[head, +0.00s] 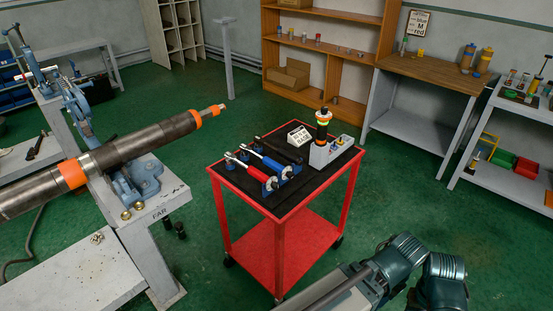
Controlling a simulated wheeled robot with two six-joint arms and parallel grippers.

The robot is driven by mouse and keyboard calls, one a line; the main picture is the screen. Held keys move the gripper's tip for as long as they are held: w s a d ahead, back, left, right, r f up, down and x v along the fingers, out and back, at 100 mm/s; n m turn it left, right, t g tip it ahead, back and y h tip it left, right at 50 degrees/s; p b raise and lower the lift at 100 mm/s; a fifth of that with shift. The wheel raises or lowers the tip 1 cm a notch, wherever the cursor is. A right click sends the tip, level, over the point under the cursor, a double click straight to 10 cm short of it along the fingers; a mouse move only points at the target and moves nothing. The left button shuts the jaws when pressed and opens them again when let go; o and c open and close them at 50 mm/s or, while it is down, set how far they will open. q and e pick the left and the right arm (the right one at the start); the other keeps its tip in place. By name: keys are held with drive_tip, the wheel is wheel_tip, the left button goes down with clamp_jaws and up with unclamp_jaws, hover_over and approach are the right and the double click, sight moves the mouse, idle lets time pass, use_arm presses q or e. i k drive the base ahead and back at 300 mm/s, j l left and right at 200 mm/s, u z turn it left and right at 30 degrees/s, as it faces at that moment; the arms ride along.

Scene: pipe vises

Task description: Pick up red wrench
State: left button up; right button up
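The red wrench (257,174) lies in a rack on the black top of the red cart (271,237). Its bright metal jaw points to the upper left and its handle end to the lower right. A wrench with a blue handle (272,164) lies parallel just behind it, and a dark one (284,150) lies behind that. All rest in blue and black holders. No gripper is at the wrench. My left gripper is not in view. Part of my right arm shows at the lower right, in front of the cart, but its fingertips cannot be made out.
A signal light (322,125) on a grey control box (329,151) and a small sign (299,134) stand at the cart's back. A long pipe (130,145) lies across a blue vise (138,182) on the left. Green floor (400,190) is open right of the cart.

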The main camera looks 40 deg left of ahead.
sight(230, 158)
drive_tip(key=u, duration=1.55)
drive_tip(key=i, duration=0.1)
drive_tip(key=z, duration=0.05)
